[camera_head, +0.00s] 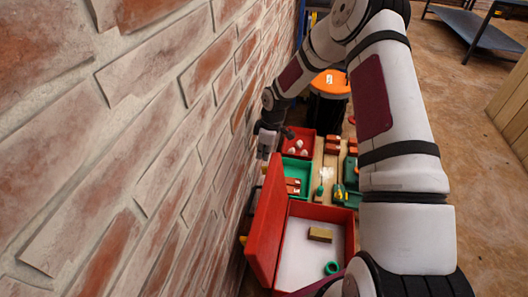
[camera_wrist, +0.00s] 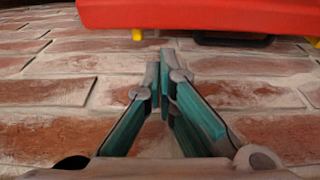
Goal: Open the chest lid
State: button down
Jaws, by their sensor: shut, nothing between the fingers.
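The red chest (camera_head: 350,215) stands at the bottom of the head view beside the brick wall. Its red lid (camera_head: 268,222) is raised on the wall side and stands steeply, so the pale inside of the chest shows. A tan block (camera_head: 320,235) and a green ring (camera_head: 332,268) lie inside. My gripper (camera_head: 266,152) is beyond the far end of the lid, close to the wall. In the wrist view my gripper (camera_wrist: 160,64) is shut and empty, its tips together in front of the bricks. A red panel (camera_wrist: 200,15) crosses the top; I cannot tell which part it is.
The brick wall (camera_head: 150,130) fills the left side, very near my arm. Beyond the chest are a green tray (camera_head: 306,166), a red tray (camera_head: 298,132) with white round things, and an orange-topped object (camera_head: 330,83). Open floor (camera_head: 465,130) lies to the right.

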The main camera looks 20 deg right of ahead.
aim_at(276, 169)
notch_tip(276, 169, down, 6)
jog(key=b, duration=0.1)
jog(key=shift+w+a+f, duration=0.2)
jog(key=shift+w+a, duration=0.1)
jog(key=shift+a, duration=0.1)
jog(key=s+d, duration=0.1)
jog(key=s+d+r+p, duration=0.1)
jog(key=d, duration=0.1)
jog(key=s+d+p, duration=0.1)
jog(key=d, duration=0.1)
jog(key=shift+s+r, duration=0.25)
jog(key=shift+r, duration=0.05)
